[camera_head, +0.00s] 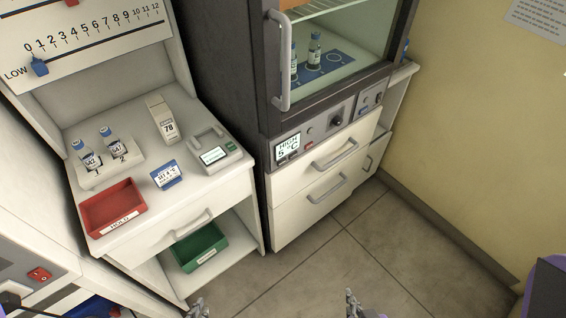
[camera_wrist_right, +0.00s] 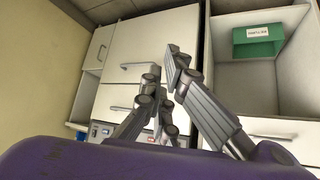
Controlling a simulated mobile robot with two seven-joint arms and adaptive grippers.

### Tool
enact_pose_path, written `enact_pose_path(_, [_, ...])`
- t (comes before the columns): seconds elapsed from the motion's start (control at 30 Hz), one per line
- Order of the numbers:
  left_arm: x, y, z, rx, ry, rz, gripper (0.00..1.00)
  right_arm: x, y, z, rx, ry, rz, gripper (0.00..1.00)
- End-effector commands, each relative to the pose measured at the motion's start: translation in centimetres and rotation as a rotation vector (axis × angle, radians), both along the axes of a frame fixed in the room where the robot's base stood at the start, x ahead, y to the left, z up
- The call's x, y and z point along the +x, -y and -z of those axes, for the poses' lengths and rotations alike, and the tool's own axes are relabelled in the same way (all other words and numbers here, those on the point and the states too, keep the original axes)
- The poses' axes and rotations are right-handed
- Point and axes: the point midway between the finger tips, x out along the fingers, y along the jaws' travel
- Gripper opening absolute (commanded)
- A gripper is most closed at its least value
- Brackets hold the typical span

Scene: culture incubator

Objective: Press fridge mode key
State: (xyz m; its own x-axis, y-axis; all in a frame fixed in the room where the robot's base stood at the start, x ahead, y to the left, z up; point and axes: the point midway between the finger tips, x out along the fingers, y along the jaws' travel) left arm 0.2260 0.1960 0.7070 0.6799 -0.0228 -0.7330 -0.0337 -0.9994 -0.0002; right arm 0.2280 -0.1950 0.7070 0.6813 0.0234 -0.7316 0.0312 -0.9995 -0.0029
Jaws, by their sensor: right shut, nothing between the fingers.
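The fridge (camera_head: 266,95) stands in the middle of the head view with its glass door shut. Its control panel carries a lit display (camera_head: 287,148) reading HIGH and 5 °C, a small red key (camera_head: 308,146) beside it, and a dark round knob (camera_head: 336,119). Which key is the mode key is too small to read. My right gripper (camera_head: 355,304) is at the bottom edge of the head view, well below the panel. In the wrist view the right gripper (camera_wrist_right: 166,84) is shut and empty, apart from the drawers. My left gripper (camera_head: 198,308) barely shows at the bottom edge.
White drawers (camera_head: 325,170) with bar handles sit under the panel. A white bench (camera_head: 150,215) at left holds vials, a red tray (camera_head: 112,208), a blue card (camera_head: 166,175) and a small device (camera_head: 213,155). A green bin (camera_head: 200,247) is on its lower shelf. Floor in front is clear.

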Motion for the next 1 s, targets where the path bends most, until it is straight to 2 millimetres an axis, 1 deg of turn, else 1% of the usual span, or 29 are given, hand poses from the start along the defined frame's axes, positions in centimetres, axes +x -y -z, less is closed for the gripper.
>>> enact_pose_path(0.23, [0.0, 0.0, 0.0, 0.000, 0.000, 0.000, 0.00, -0.7, 0.2, 0.2, -0.004, -0.012, 0.001, 0.00])
enact_pose_path(0.57, [0.0, 0.0, 0.0, 0.000, 0.000, 0.000, 0.00, -0.4, 0.3, 0.1, -0.006, -0.007, -0.005, 0.00])
enact_pose_path(0.87, [0.0, 0.0, 0.1, 0.000, -0.001, 0.000, 0.00, 0.3, 0.0, 0.0, -0.001, 0.003, -0.002, 0.00])
enact_pose_path(0.97, [-0.4, 0.0, 0.4, 0.000, -0.009, 0.000, 0.00, 1.3, -0.3, -0.1, 0.001, 0.017, -0.008, 0.00])
enact_pose_path(1.0, [-0.6, 0.0, 0.7, 0.000, -0.015, -0.001, 0.00, 2.1, -0.4, -0.2, 0.003, 0.028, -0.013, 0.00])
